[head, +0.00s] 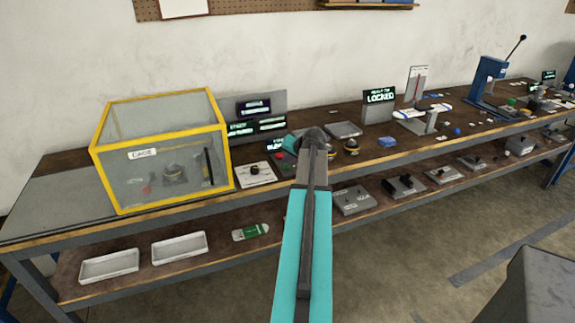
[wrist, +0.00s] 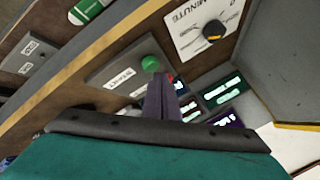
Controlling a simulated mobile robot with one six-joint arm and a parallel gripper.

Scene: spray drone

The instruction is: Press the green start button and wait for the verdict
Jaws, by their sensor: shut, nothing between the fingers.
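The green button (wrist: 150,64) is a round cap on a grey control plate (wrist: 118,76) in the wrist view. My gripper (wrist: 159,82) is shut and empty, its fingertips appearing just below the button in that picture. I cannot tell whether they touch it.
A yellow-framed clear cage (head: 160,145) stands left of the gripper. A white dial plate (head: 256,174), also in the wrist view (wrist: 205,28), lies between cage and control box. A screen reading LOCKED (head: 380,97) stands to the right. White trays (head: 110,265) sit on the lower shelf.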

